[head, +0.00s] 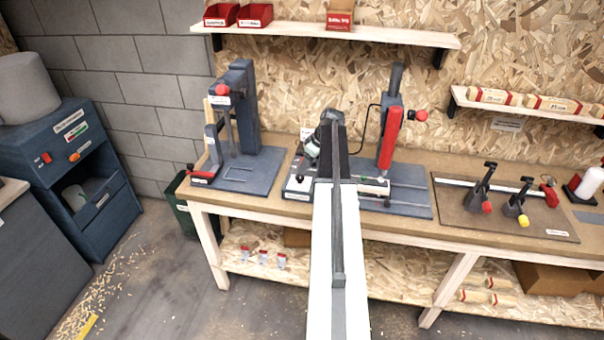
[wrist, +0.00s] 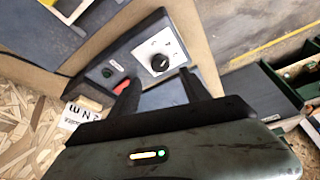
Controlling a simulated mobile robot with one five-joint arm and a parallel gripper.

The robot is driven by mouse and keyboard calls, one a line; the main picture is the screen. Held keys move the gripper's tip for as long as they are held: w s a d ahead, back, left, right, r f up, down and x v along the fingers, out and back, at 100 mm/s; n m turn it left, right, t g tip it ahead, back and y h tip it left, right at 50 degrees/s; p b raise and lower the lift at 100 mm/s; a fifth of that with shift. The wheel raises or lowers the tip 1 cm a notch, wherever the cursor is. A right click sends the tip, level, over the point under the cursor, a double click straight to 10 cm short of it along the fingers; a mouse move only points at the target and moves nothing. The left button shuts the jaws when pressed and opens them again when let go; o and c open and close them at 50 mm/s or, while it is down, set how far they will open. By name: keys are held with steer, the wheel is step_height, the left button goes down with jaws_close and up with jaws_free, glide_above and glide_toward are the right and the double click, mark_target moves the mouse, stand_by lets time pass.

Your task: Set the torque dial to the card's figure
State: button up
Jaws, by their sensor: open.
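The torque dial is a round black knob (wrist: 160,63) on a white marked plate (wrist: 173,46), set in a dark panel in the wrist view. I cannot read its marks or setting. My gripper (wrist: 158,84) is open, its two dark fingers just below the knob in the picture and apart from it, as far as I can tell. A white card (wrist: 82,108) lies at the left, slanted and partly hidden by my gripper; its large print seems to be a 2 with N m. In the head view my gripper (head: 326,128) is over the bench between two stands.
A red part (wrist: 122,86) shows beside the left finger. A drill-press-like stand (head: 240,120) is left of my arm, and a red-and-grey stand (head: 390,135) right. A board with clamps (head: 460,215) lies further right on the bench. A green bin (head: 188,210) stands at the bench's left end.

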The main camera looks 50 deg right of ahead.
mark_target(300, 176)
steer(key=b+x, duration=0.5)
steer(key=x, duration=0.1)
steer(key=shift+f, duration=0.25)
steer(key=shift+w+f+b, duration=0.25)
steer(key=shift+f+b, duration=0.2)
steer(key=shift+b, duration=0.1)
steer(key=shift+r, duration=0.15)
